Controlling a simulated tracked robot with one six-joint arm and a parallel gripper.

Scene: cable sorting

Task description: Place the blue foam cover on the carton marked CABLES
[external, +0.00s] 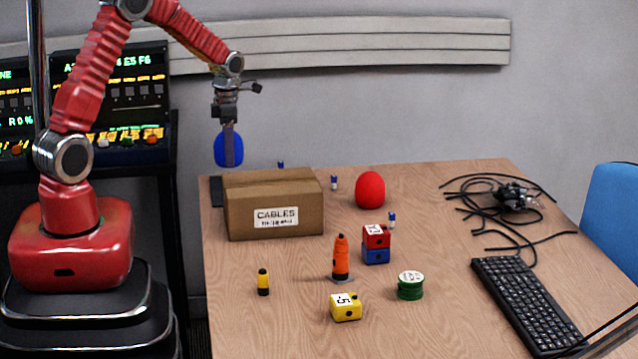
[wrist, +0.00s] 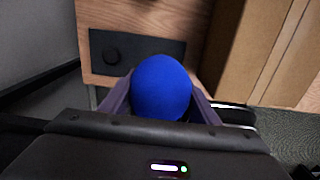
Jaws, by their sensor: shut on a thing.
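The blue foam cover (external: 222,150) is a rounded blue piece held between the fingers of my gripper (external: 229,146). In the wrist view the blue foam cover (wrist: 161,86) sits between the two fingers of my gripper (wrist: 160,100), one on each side. The brown carton marked CABLES (external: 275,216) stands at the left end of the table, its label facing the camera. My gripper and the cover are in the air, above and left of the carton in the external view. In the wrist view the carton (wrist: 262,45) is at the upper right, apart from the cover.
A black pad (wrist: 135,52) lies at the table edge. A red foam cover (external: 370,190) stands right of the carton. An orange tool (external: 341,258), stacked red and blue cubes (external: 375,244), a yellow cube (external: 345,307) and a green spool (external: 410,286) lie in front. A keyboard (external: 530,305) is at right.

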